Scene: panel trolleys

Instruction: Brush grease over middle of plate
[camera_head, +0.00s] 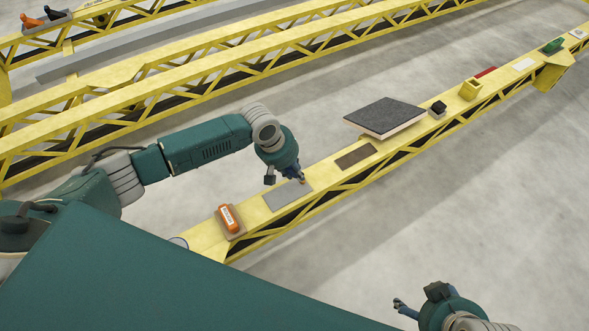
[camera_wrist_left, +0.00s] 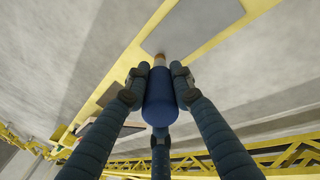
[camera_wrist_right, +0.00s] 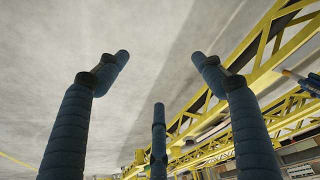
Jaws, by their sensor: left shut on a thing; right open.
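A flat grey plate (camera_head: 286,195) lies on the yellow beam (camera_head: 205,238). It also shows in the left wrist view (camera_wrist_left: 190,24). My left gripper (camera_head: 292,176) is at the plate's far right end. Its fingers are shut around the blue handle of a brush (camera_wrist_left: 160,98), whose pale tip points toward the plate. I cannot tell whether the tip touches it. My right gripper (camera_head: 400,306) is open and empty, off to the near side of the beam over the floor; its spread fingers show in the right wrist view (camera_wrist_right: 160,75).
An orange item (camera_head: 230,218) on a brown pad sits left of the plate. To the right are a brown patch (camera_head: 356,156), a large dark-topped slab (camera_head: 385,116), a small black item (camera_head: 438,108) and a yellow box (camera_head: 470,89). More yellow trusses (camera_head: 200,80) stand behind.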

